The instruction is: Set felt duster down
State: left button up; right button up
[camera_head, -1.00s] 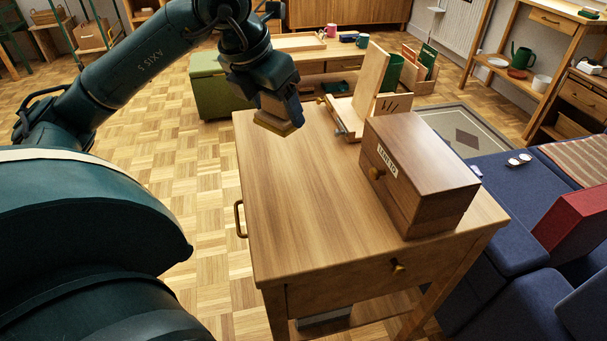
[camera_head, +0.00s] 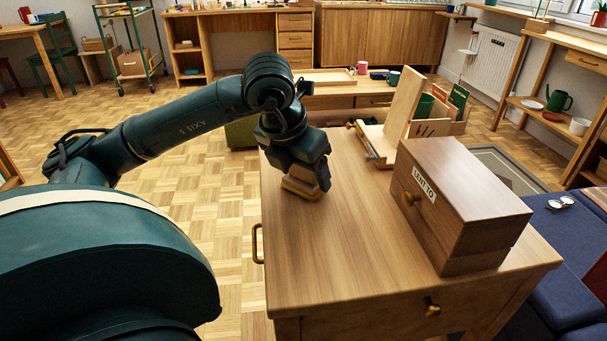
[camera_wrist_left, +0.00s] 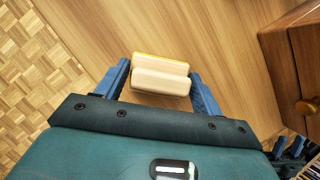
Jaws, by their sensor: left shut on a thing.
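The felt duster (camera_head: 301,187) is a small block with a pale wooden back and a yellow edge. My left gripper (camera_head: 318,180) is shut on it, at the far left part of the wooden table top (camera_head: 310,250). In the left wrist view the duster (camera_wrist_left: 161,75) sits between the two blue fingers of my left gripper (camera_wrist_left: 162,82). Its underside is at or very near the table top; I cannot tell whether it touches.
A wooden box with a labelled drawer (camera_head: 460,200) stands on the table's right side. The table's middle and front left are clear. A blue sofa (camera_head: 570,240) is at the right.

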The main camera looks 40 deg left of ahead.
pick_arm(q)
jog(key=shift+f, duration=0.1)
jog(key=o, duration=1)
jog(key=shift+r, duration=0.35)
jog(key=p+v, duration=0.4)
jog(key=v, duration=0.7)
jog(key=shift+s+r, duration=0.25)
jog(key=shift+r, duration=0.05)
pick_arm(e)
jog(key=shift+d+f+m+g+h, duration=0.15)
jog(key=shift+d+m+g+h, duration=0.6)
jog(key=shift+g+h, duration=0.35)
